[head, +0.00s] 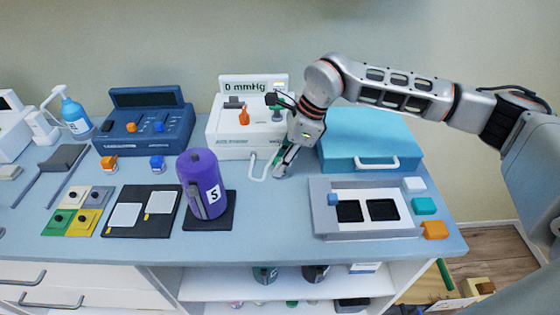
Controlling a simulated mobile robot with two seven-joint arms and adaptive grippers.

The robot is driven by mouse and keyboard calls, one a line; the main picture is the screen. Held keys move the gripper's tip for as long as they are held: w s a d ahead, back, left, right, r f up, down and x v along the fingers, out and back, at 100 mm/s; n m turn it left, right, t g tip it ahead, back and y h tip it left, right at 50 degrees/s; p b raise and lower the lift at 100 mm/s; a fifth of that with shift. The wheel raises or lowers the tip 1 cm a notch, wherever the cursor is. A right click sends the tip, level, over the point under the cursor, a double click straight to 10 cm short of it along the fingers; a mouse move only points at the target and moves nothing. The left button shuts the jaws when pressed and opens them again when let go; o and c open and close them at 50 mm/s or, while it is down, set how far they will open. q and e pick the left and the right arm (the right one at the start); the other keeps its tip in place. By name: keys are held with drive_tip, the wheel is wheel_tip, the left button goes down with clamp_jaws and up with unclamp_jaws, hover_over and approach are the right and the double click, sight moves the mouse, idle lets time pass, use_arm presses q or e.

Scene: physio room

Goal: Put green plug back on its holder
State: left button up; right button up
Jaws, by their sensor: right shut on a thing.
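The white pressure device (226,140) with the "0 mmHg" display stands at the back of the counter. An orange plug (243,117) sits upright on its top. To its right a small grey-green piece (277,114), likely the green holder, shows partly behind my right wrist. My right gripper (283,168) points down in front of the device's right side, low near the counter. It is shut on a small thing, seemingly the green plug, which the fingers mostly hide. A white tube (257,168) loops from the device beside the fingertips. My left gripper is out of view.
A teal case (370,140) stands close on the right of my right gripper. A grey tray (365,224) with dark wells lies in front of it. A purple bottle (202,183) stands left on a dark pad. A blue device (145,122) is at the back left.

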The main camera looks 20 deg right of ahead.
idle(0.3)
drive_tip(key=o, duration=1.4)
drive_tip(key=shift+r, duration=0.1)
drive_tip(key=shift+w+d+r, duration=0.1)
drive_tip(key=shift+w, duration=0.1)
drive_tip(key=shift+c, duration=0.7)
drive_tip(key=shift+w+r+p, duration=0.1)
drive_tip(key=shift+r+p, duration=0.3)
drive_tip(key=shift+r, duration=0.2)
drive_tip(key=shift+o, duration=0.6)
drive_tip(key=shift+r+p, duration=1.75)
drive_tip(key=shift+r, duration=1.1)
